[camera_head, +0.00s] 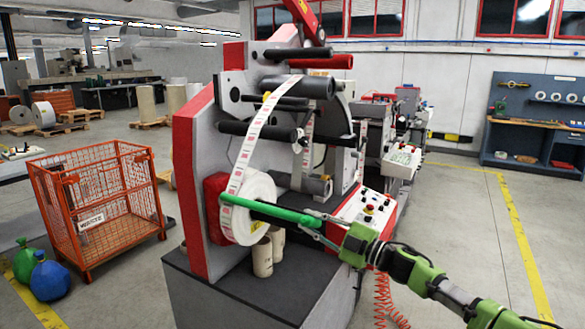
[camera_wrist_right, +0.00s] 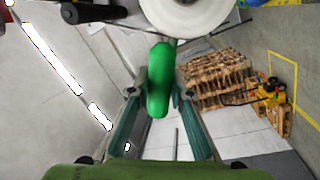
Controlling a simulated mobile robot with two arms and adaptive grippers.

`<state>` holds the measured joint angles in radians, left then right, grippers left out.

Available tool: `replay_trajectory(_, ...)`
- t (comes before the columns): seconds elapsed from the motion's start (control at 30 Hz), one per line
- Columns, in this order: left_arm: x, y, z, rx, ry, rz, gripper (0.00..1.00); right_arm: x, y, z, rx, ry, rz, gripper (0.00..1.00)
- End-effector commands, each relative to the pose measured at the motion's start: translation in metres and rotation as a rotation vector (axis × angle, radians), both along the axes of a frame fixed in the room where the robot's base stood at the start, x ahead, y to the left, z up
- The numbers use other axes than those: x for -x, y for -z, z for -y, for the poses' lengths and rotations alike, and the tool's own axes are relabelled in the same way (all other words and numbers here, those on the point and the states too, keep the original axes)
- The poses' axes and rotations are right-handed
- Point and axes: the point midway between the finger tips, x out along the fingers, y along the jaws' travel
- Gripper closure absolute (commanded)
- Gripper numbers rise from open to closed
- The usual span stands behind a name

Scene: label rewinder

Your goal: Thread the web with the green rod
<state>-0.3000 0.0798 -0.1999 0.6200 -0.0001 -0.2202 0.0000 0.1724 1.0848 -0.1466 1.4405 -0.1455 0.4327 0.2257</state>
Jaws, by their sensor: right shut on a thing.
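The green rod (camera_head: 270,212) is held level by my right gripper (camera_head: 312,221), which is shut on its right end. In the head view the rod's left end lies in front of the white label roll (camera_head: 262,190). The rod also shows end-on in the wrist view (camera_wrist_right: 158,80), between the two fingers (camera_wrist_right: 158,100), with the roll (camera_wrist_right: 190,12) above it. The printed web (camera_head: 246,150) runs from the roll up over the dark rollers of the rewinder (camera_head: 195,190). I cannot tell whether the rod touches the roll. My left gripper is out of view.
Cardboard cores (camera_head: 262,258) stand on the dark machine base (camera_head: 215,285) below the roll. A control panel (camera_head: 368,207) is right of the rod. An orange wire cage (camera_head: 100,205) stands at the left. The floor right of my arm is open.

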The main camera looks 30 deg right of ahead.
Motion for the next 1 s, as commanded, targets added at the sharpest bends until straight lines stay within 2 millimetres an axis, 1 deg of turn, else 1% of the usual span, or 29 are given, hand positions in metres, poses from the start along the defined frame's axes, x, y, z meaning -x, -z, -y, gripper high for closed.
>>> replay_trajectory(0.53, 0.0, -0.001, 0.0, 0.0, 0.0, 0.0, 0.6, 0.0, -0.002, 0.0, 0.001, 0.001, 0.001, 1.0)
replay_trajectory(1.0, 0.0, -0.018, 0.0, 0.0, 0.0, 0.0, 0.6, 0.006, -0.013, -0.012, 0.0, 0.001, 0.001, 1.0)
